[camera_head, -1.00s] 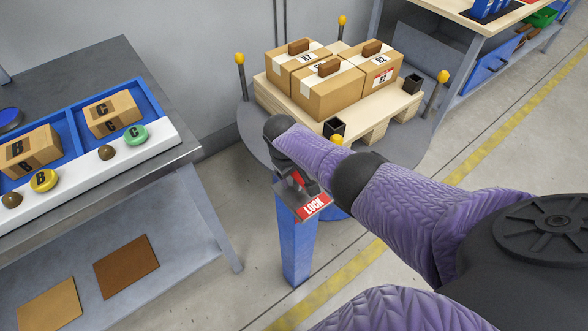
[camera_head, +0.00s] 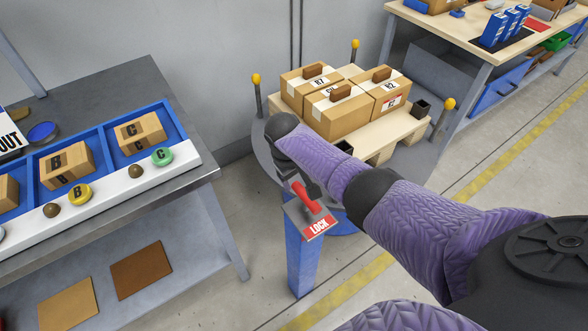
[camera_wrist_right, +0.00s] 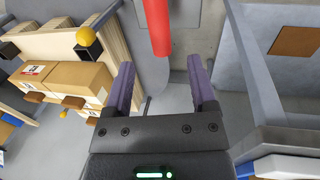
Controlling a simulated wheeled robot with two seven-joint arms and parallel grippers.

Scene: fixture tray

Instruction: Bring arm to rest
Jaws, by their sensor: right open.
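My right arm, in a purple sleeve, reaches in from the right in the head view. Its gripper (camera_head: 314,190) hangs close to the red lever (camera_head: 303,196) on the blue post (camera_head: 302,262), beside the red and white LOCK label (camera_head: 319,226). In the right wrist view my right gripper (camera_wrist_right: 161,64) has its two fingers apart with nothing between them. The red lever (camera_wrist_right: 157,25) shows just beyond the fingertips, apart from them. My left gripper is not in view.
Behind the post, a pallet (camera_head: 377,139) with several cartons stands on a round grey base with yellow-tipped posts. A grey bench (camera_head: 107,92) with a blue tray (camera_head: 104,145) is at left. Another workbench (camera_head: 447,36) is at upper right.

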